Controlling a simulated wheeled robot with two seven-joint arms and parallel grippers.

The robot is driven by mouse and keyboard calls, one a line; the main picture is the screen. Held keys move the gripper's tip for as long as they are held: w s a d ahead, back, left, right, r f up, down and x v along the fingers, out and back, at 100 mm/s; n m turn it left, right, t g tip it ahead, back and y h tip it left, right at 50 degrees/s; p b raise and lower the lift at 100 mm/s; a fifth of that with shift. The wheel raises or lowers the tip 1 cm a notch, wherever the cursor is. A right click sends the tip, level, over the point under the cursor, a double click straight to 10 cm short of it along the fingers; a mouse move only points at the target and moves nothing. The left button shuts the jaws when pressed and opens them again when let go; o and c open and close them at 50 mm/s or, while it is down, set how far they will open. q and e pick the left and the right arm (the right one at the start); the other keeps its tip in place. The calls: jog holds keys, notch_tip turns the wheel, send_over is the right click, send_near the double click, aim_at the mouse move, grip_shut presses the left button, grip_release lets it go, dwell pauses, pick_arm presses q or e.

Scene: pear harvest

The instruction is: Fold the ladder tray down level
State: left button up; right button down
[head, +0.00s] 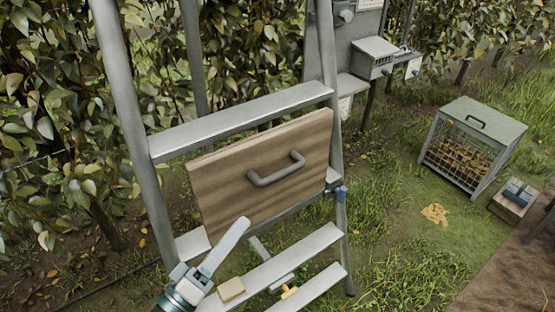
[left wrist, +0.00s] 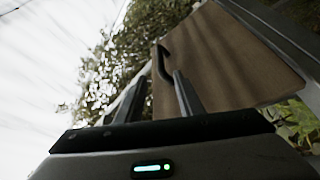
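The ladder tray (head: 225,185) is a brown wooden board with a dark grey bar handle (head: 276,171). It stands steeply tilted, near upright, between the side rails of the grey ladder (head: 240,118). My left gripper (head: 238,230) is below and left of the handle, in front of the tray's lower part, apart from the handle in the head view. In the left wrist view, my two fingers are spread with an empty gap, and the handle (left wrist: 163,62) shows beyond their tips, beside the tray face (left wrist: 225,55). My right gripper is not in view.
A blue-tipped part (head: 341,193) sits on the right rail. A small tan block (head: 231,290) lies on a lower step. A wire-sided crate (head: 470,145) and a small box (head: 515,197) stand on the grass at right. Leafy trees are close behind the ladder.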

aim_at(282, 174)
pick_arm(q)
jog(key=shift+s+a, duration=0.1)
jog(key=p+x, duration=0.6)
jog(key=x, duration=1)
jog(key=shift+w+d, duration=0.45)
jog(key=shift+w, duration=0.15)
grip_shut()
